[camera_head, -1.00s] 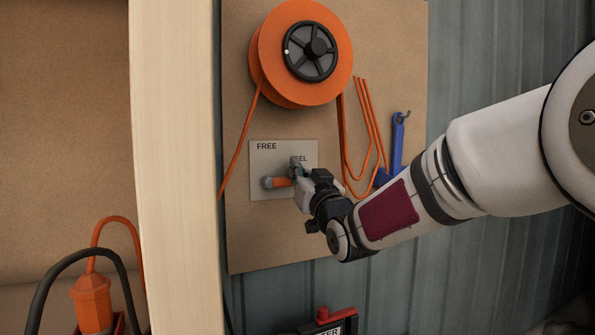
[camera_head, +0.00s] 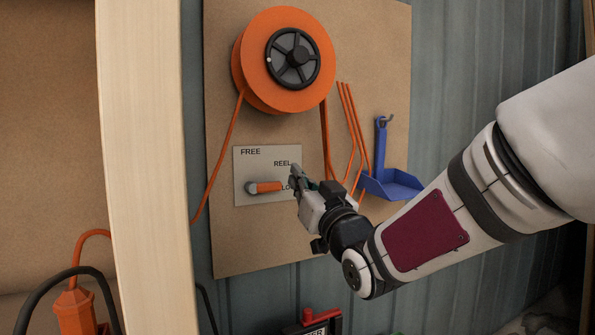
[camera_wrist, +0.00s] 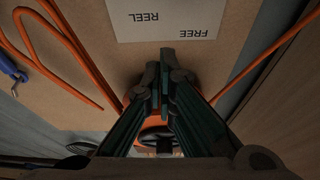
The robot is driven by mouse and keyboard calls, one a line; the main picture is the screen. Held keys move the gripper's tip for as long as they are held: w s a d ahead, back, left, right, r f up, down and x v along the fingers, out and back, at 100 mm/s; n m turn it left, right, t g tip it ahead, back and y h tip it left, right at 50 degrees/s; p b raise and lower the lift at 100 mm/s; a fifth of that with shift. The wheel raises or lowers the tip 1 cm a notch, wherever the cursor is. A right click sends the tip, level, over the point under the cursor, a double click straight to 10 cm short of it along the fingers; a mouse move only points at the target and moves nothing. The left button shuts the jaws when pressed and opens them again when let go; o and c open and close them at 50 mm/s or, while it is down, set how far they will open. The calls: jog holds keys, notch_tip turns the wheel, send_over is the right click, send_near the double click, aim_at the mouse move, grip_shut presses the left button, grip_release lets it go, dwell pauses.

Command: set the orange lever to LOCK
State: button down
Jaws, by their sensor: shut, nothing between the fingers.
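The orange lever (camera_head: 266,187) is on a pale label plate (camera_head: 246,167) on the brown board. Its grey pivot is at the left and its handle points right, about level, toward the partly covered word starting "LO". FREE is at the plate's upper left and REEL is above the handle's right end. My gripper (camera_head: 295,172) is shut and empty, just right of the handle tip, and appears apart from it. In the wrist view, my gripper's closed fingertips (camera_wrist: 166,60) are below the plate (camera_wrist: 168,18), where FREE and REEL show upside down. The lever is not visible there.
An orange reel (camera_head: 285,60) with a black hub is above the plate. Orange cord hangs on both sides of it. A blue holder (camera_head: 390,184) is at the right. A pale wooden post (camera_head: 140,170) stands at the left. A black-and-red item (camera_head: 315,322) is below the board.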

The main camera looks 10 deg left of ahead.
jog(key=shift+s+d+f, duration=0.1)
jog(key=shift+d, duration=0.05)
jog(key=s+d+f+m+g+h, duration=0.2)
jog(key=s+d+f+g+h, duration=0.25)
jog(key=s+d+f, duration=0.4)
jog(key=s+d+f+m+g+h, duration=0.2)
jog(key=s+d+f+g+h, duration=0.3)
jog(key=d, duration=0.6)
jog(key=s+d+f+m+g+h, duration=0.1)
jog(key=s+d+f+g, duration=0.15)
jog(key=s, duration=0.75)
jog(key=s+d+f+m+g+h, duration=0.1)
jog(key=s+d+f+g, duration=0.15)
jog(key=s, duration=0.75)
jog(key=s+d+f+g, duration=0.2)
jog(key=s+f+g, duration=0.1)
jog(key=s, duration=0.7)
notch_tip(320, 180, up, 33)
jog(key=t+p, duration=0.3)
jog(key=p, duration=2.8)
jog(key=shift+s+p, duration=0.2)
jog(key=shift+p, duration=0.2)
